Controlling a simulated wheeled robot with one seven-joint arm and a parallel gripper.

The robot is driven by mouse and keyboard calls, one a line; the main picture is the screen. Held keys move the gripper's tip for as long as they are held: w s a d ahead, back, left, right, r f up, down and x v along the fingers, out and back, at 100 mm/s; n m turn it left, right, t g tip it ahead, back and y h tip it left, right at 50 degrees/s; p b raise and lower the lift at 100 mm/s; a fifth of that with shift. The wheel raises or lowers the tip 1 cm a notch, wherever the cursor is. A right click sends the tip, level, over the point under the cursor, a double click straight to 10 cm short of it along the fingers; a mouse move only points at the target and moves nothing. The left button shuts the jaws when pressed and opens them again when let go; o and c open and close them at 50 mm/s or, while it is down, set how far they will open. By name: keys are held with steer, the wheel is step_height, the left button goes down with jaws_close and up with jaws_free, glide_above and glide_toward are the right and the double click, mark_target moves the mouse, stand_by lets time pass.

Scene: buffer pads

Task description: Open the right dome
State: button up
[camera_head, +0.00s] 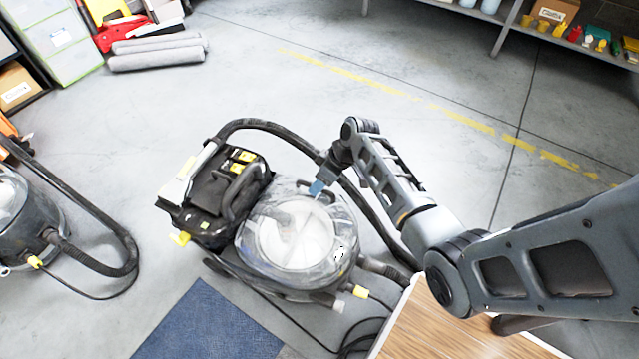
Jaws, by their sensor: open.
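The right dome (262,238) is a clear round cover on a grey floor machine (340,277) near the middle of the view. It looks closed, and a pale round pad shows through it. My arm reaches in from the right. My gripper (317,190) is over the upper right part of the dome, small and partly hidden by my own wrist. It is open and seems to hold nothing. I cannot tell whether its fingers touch the dome. A second machine with a clear dome (8,195) is cut off at the left edge.
A black upright unit (222,195) with yellow parts adjoins the machine's left side. A black hose (262,124) arches behind the dome. A wood-topped surface (430,330) is at the bottom, beside a blue mat (205,325).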

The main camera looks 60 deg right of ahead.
jaws_close()
stand_by(0.4)
stand_by(0.4)
